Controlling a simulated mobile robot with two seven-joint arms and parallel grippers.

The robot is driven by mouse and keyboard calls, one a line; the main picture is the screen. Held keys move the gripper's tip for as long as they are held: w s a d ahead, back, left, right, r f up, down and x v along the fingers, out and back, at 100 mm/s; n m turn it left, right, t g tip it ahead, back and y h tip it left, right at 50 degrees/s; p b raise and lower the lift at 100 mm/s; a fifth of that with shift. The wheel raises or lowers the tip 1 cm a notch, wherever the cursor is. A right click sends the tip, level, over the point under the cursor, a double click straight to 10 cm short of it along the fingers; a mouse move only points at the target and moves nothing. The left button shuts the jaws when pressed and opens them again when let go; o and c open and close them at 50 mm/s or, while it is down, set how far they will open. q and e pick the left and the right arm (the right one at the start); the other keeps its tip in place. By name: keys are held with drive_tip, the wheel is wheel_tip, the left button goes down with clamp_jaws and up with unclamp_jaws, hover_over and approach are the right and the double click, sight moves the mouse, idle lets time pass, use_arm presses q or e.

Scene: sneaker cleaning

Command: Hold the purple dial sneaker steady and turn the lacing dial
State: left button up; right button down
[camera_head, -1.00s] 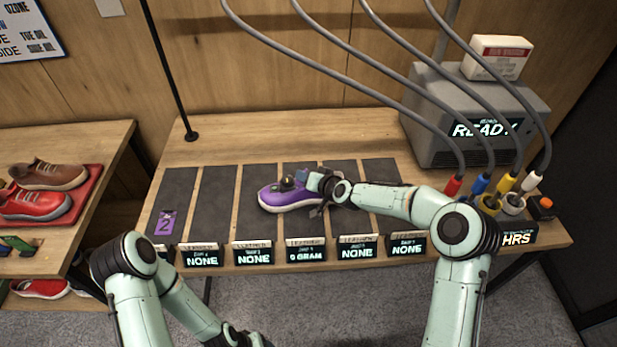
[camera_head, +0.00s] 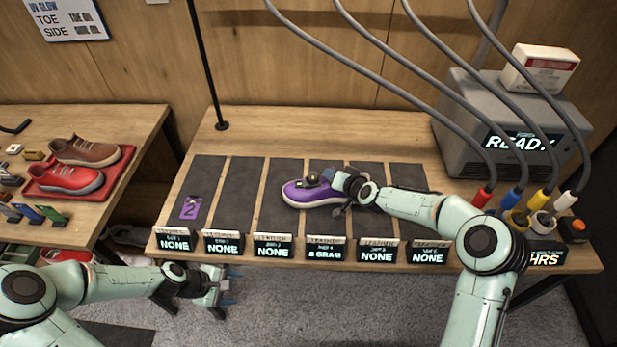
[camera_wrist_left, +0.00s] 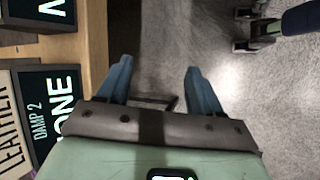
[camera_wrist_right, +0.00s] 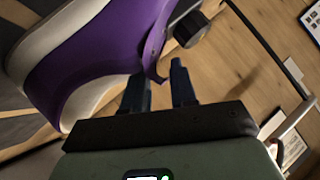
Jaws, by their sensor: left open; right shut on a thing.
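The purple sneaker (camera_head: 300,195) with a white sole lies on a dark mat strip in the middle of the bench, toe to the left. Its dark lacing dial (camera_head: 312,180) shows on top; a dark round knob (camera_wrist_right: 190,28) also shows in the right wrist view. My right gripper (camera_head: 338,184) is at the sneaker's right end. In the right wrist view its fingers (camera_wrist_right: 160,88) are shut on an edge of the purple upper. My left gripper (camera_head: 230,287) is open and empty, over the floor in front of the bench's left part; its spread fingers (camera_wrist_left: 158,88) show in the left wrist view.
Several small displays (camera_head: 272,247) line the bench's front edge. A grey machine (camera_head: 500,135) with hoses stands at the right back, coloured hose ends before it. A black pole (camera_head: 205,75) rises behind. A side table (camera_head: 120,118) with other shoes stands left. Several mat strips are bare.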

use_arm(q)
drive_tip(key=w+a+r+n+t+y, duration=0.1)
drive_tip(key=w+a+r+t+y, duration=0.15)
drive_tip(key=w+r, duration=0.45)
drive_tip(key=w+a+r+n+t+y, duration=0.1)
drive_tip(key=w+a+r, duration=0.3)
drive_tip(key=r, duration=0.4)
drive_tip(key=n+h, duration=0.7)
drive_tip(key=h, duration=0.2)
approach(308, 177)
drive_tip(key=x, duration=1)
drive_tip(key=shift+s, duration=0.1)
drive_tip(key=c, duration=1.1)
